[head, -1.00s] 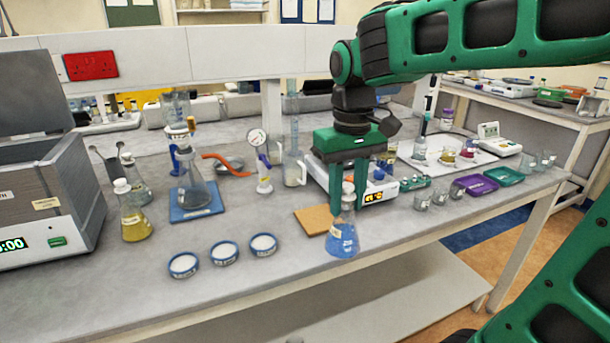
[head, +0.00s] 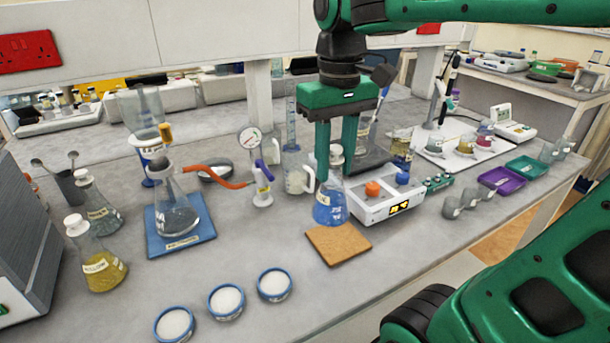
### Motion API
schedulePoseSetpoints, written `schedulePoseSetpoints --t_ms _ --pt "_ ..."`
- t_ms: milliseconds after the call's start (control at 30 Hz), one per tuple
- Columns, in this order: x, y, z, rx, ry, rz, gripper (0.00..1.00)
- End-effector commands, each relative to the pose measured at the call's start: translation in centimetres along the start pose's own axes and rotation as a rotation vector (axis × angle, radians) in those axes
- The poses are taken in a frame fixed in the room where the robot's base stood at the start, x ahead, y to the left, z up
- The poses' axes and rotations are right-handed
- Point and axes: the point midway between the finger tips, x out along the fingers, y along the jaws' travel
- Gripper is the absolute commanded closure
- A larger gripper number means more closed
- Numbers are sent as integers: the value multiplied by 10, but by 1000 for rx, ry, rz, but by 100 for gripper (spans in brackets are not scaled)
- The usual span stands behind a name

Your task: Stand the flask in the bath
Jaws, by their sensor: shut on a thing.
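The flask (head: 329,208) is conical, with blue liquid and a label, and looks upright in the head view. My gripper (head: 336,160) comes down from above and is shut on its neck. The flask's base shows just behind the cork mat (head: 338,243); I cannot tell whether it is lifted or touches the table. A grey metal box (head: 22,255), which seems to be the bath, is cut off at the left edge. Its opening and inside are out of view. The gripper and flask are far to the right of it.
Between them stand a yellow-liquid flask (head: 97,262), a clear flask (head: 97,210), and a flask on a blue mat (head: 177,210) with an orange hose (head: 215,176). Several white-filled dishes (head: 226,301) line the front.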

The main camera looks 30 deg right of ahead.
Motion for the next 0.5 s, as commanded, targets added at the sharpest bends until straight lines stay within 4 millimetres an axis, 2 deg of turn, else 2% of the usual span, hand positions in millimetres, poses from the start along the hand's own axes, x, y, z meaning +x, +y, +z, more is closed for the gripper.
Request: schedulePoseSetpoints --t_ms 300,500 --pt "31 -4 -59 -6 -3 0 100" --pt "47 -5 -90 -9 -2 0 100"
